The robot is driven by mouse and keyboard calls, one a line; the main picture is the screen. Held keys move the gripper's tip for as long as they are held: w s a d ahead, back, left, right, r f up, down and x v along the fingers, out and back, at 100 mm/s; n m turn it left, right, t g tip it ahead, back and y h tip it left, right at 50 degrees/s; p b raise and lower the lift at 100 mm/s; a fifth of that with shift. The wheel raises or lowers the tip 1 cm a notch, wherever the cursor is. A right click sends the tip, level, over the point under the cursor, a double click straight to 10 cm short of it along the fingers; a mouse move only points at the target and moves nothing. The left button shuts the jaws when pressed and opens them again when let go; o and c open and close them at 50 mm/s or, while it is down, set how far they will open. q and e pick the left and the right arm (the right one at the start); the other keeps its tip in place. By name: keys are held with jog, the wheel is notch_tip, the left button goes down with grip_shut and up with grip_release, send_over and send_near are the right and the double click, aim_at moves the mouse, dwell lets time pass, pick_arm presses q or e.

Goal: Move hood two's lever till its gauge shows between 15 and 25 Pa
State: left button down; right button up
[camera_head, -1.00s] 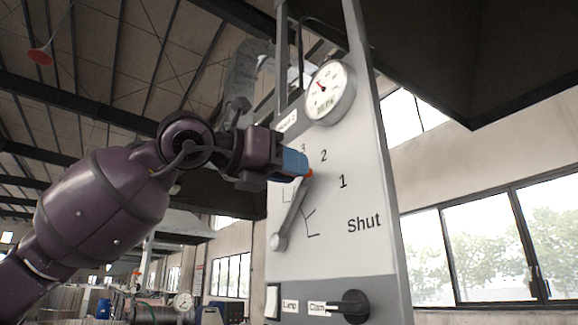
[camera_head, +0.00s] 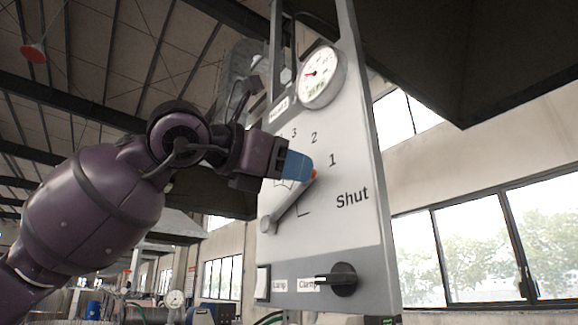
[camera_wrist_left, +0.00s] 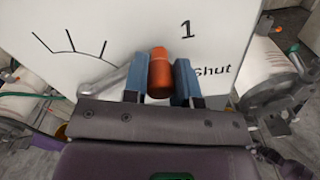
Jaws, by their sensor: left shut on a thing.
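Hood two's lever (camera_head: 290,203) is a grey bar on a white panel (camera_head: 335,222). It slants up and right from its pivot to near the mark 1. My left gripper (camera_head: 309,170) has blue fingers shut on the lever's orange-red knob. In the left wrist view the knob (camera_wrist_left: 160,75) sits between the two fingers (camera_wrist_left: 161,80). The round gauge (camera_head: 321,77) is above the scale. Its red needle points left, but its numbers are too small to read. The panel's name label is too small to read surely. My right gripper is not in view.
Below the lever are a lamp switch (camera_head: 263,283) and a black clamp knob (camera_head: 343,280) on the grey lower panel. A dark hood (camera_head: 470,65) overhangs at the upper right. Windows (camera_head: 480,245) stand behind on the right.

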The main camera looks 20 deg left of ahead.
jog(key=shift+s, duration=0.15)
pick_arm(q)
jog(key=c, duration=0.9)
grip_release()
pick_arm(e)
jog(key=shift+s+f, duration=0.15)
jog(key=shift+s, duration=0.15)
pick_arm(q)
jog(key=shift+a, duration=0.1)
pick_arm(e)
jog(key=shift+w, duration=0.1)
pick_arm(q)
jog(key=shift+s+a, duration=0.2)
jog(key=shift+s, duration=0.1)
jog(key=b+v, duration=0.1)
jog(key=v, duration=0.9)
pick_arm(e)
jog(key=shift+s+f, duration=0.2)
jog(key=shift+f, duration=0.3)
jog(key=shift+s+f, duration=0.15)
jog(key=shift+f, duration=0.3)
